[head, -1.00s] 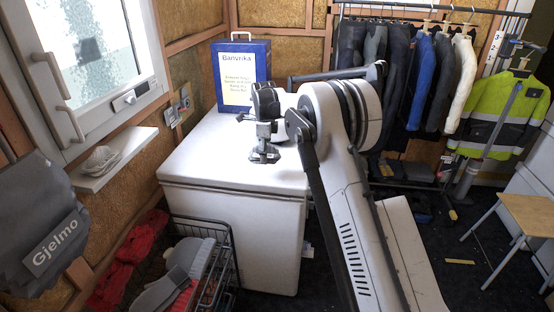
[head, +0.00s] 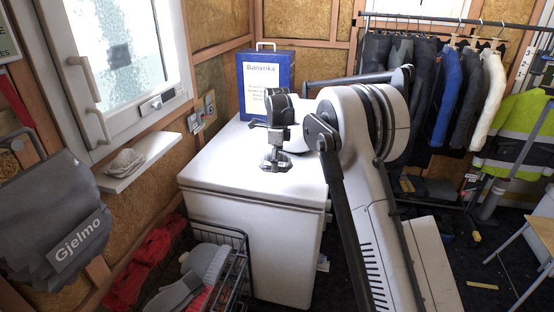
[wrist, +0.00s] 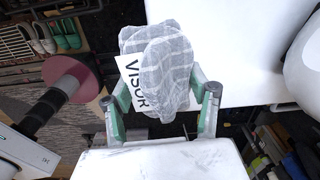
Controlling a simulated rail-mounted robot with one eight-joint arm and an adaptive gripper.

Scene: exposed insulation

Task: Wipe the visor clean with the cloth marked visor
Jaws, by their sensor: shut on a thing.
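A grey checked cloth (wrist: 160,65) is bunched between the fingers of my gripper (wrist: 163,92) in the wrist view. A white label (wrist: 134,88) reading VISOR hangs from its left side. The two green-and-grey fingers press in from left and right, so my gripper is shut on the cloth. The cloth is held up in front of the camera, with the floor and a white surface behind it. I cannot make out the cloth in the head view. No visor can be identified for certain in either current view.
A white chest freezer (head: 225,185) carries a blue box (head: 285,75). A crumpled light cloth-like thing (head: 125,162) lies on the window shelf (head: 150,160). A wire basket (head: 240,240) stands beside the freezer. Clothes hang on a rack (head: 450,22); a grey Gjelmo bag (head: 55,210) hangs left.

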